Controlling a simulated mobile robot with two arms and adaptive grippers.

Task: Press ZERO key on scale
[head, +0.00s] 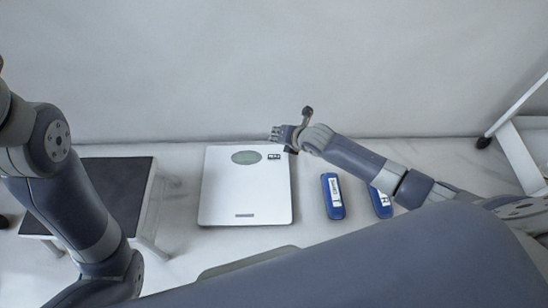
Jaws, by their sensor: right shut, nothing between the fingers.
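The white scale (246,188) lies flat on the floor near the wall, in the middle of the head view. Its oval greenish display (246,157) is near its far edge. A small dark key label (273,156), too small to read surely, sits just right of the display. My right gripper (276,134) is shut and empty, at the scale's far right edge, close to the key label. I cannot tell whether it touches the scale. My left arm shows at the left, but its gripper is out of view.
A step stool with a dark top (120,185) stands left of the scale. Two blue items with white labels, one (333,197) and another (380,203), lie to the right. A white-legged frame (518,155) on a caster stands at the far right. The wall is close behind.

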